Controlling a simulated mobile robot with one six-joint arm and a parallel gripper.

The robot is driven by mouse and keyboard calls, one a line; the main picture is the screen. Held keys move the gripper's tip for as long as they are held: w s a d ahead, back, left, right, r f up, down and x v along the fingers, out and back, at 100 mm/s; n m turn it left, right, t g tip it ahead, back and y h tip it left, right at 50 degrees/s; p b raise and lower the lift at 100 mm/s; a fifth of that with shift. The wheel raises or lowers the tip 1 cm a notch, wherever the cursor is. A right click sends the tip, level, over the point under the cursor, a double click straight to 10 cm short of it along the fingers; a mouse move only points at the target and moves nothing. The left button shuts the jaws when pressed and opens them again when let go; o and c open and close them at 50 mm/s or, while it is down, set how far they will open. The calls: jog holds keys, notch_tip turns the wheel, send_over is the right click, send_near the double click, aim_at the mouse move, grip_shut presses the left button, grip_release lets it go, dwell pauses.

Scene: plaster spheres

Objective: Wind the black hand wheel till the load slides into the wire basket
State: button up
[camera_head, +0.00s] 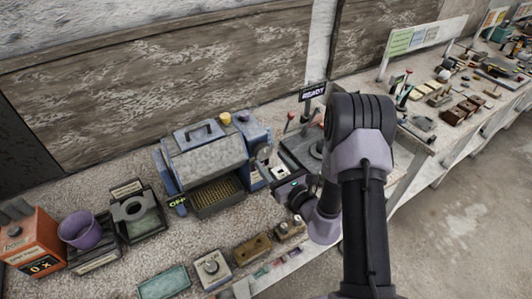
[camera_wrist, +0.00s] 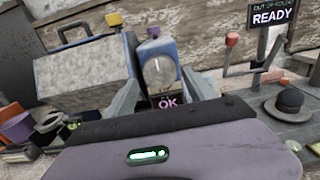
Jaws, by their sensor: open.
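A blue machine (camera_head: 212,160) with a grey hood stands on the bench. A wire basket (camera_head: 218,196), yellowish inside, sits in its front opening. A dark round part (camera_head: 264,152) on the machine's right side may be the hand wheel; I cannot tell for sure. I cannot make out the load.
Right of the machine is a station with a "READY" sign (camera_head: 312,93), a red-topped lever (camera_wrist: 231,42) and a black domed knob (camera_wrist: 290,100). An orange box (camera_head: 33,243) and purple cup (camera_head: 80,230) stand left. Small boxes (camera_head: 212,268) line the front edge.

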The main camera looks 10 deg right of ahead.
aim_at(265, 154)
jog(key=x, duration=0.4)
jog(key=c, duration=1.1)
